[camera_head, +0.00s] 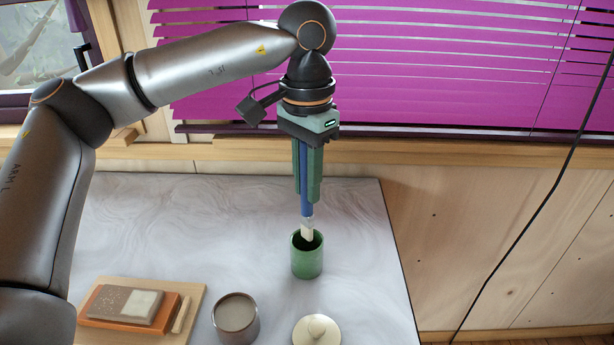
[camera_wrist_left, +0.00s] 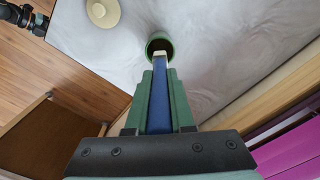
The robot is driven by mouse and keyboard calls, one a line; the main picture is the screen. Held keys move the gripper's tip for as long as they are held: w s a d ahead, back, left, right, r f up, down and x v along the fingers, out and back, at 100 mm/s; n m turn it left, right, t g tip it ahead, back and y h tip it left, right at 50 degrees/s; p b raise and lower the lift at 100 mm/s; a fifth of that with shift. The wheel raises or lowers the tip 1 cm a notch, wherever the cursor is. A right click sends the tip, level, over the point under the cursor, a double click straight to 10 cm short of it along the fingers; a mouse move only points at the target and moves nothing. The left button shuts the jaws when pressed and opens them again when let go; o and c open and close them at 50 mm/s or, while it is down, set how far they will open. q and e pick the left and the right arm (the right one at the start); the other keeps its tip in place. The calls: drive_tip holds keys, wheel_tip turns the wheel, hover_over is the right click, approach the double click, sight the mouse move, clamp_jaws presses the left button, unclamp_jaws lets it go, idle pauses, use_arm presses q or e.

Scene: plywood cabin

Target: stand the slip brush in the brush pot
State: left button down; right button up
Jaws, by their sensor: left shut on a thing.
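The slip brush (camera_head: 305,178) has a blue handle and a pale bristle end that points down. My left gripper (camera_head: 308,200) is shut on its handle and holds it nearly upright. The brush pot (camera_head: 307,262) is a green cylinder, open at the top, on the grey marbled table. In the head view the bristle tip overlaps the pot's dark mouth; whether it is inside or just above is hard to tell. In the left wrist view the brush (camera_wrist_left: 160,105) runs from between the green fingers (camera_wrist_left: 160,85) towards the pot's rim (camera_wrist_left: 150,42). My right gripper is not clearly seen.
A wooden board (camera_head: 198,296) with an orange block and a grey-and-white slab lies at the left front. A grey-brown cup (camera_head: 236,318) and a cream knobbed lid (camera_head: 316,332) stand near the pot. The table's right edge, a window sill and purple blinds (camera_head: 430,60) are close by.

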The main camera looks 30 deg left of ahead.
sight(307, 213)
use_arm(q)
drive_tip(key=shift+f+b, duration=0.4)
drive_tip(key=shift+f, duration=0.5)
drive_tip(key=shift+f+b, duration=0.75)
drive_tip(key=shift+f, duration=0.65)
use_arm(e)
drive_tip(key=shift+w+a+f, duration=0.3)
drive_tip(key=shift+w+a, duration=0.05)
drive_tip(key=shift+a, duration=0.15)
drive_tip(key=shift+w+a+f, duration=0.25)
drive_tip(key=shift+w+a, duration=0.1)
drive_tip(key=shift+a, duration=0.1)
use_arm(q)
drive_tip(key=c, duration=0.7)
unclamp_jaws()
use_arm(e)
drive_tip(key=shift+s+d+f, duration=0.1)
drive_tip(key=shift+s+f, duration=0.05)
